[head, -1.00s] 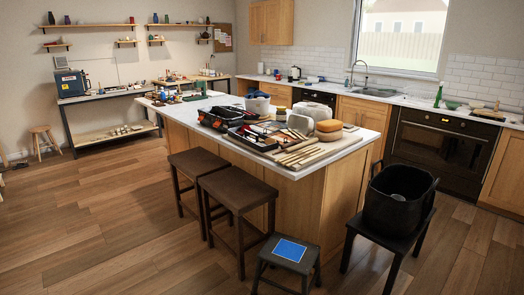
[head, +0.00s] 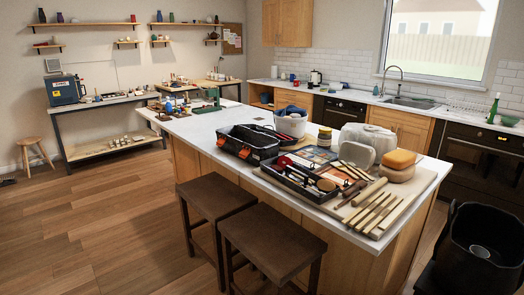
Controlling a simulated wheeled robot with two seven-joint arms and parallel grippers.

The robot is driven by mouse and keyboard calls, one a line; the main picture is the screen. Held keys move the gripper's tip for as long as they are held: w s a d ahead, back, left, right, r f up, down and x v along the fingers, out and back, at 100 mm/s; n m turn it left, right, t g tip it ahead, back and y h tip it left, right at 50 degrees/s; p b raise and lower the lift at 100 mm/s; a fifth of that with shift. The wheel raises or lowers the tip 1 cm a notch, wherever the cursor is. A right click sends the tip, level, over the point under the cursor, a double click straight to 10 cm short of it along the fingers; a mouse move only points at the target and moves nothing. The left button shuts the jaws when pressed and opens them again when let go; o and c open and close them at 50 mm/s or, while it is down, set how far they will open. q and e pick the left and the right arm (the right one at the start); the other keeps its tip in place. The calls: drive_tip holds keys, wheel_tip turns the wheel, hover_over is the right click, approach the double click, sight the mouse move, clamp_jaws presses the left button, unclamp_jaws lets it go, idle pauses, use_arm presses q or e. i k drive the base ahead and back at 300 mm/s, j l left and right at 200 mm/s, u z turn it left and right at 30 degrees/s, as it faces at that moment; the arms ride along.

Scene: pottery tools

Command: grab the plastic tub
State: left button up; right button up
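Several containers could be the plastic tub, and I cannot tell which one is meant. A whitish tub (head: 290,125) with blue cloth-like stuff in its top stands on the island counter, behind the black toolbox. A cloudy, pale plastic container (head: 357,153) lies on the board at the counter's right part. A large black tub (head: 462,258) stands at the lower right, cut off by the frame edge, with a small pale object inside. Neither of my grippers is in view.
The island counter (head: 205,122) holds a black and orange toolbox (head: 247,143), a tray of tools (head: 300,183), wooden sticks (head: 368,212) and an orange sponge (head: 400,158). Two brown stools (head: 272,240) stand against its near side. The wooden floor (head: 90,225) at left is clear.

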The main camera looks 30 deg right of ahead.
sight(362, 156)
drive_tip(key=i+j+z, duration=0.1)
drive_tip(key=i+z, duration=0.15)
drive_tip(key=i, duration=0.2)
drive_tip(key=i+j+z, duration=0.25)
drive_tip(key=i, duration=0.25)
drive_tip(key=i+z, duration=0.15)
drive_tip(key=z, duration=0.3)
drive_tip(key=i+j+z, duration=0.1)
drive_tip(key=z, duration=0.35)
drive_tip(key=i+j+z, duration=0.2)
drive_tip(key=z, duration=0.25)
drive_tip(key=i+j+z, duration=0.1)
drive_tip(key=z, duration=0.35)
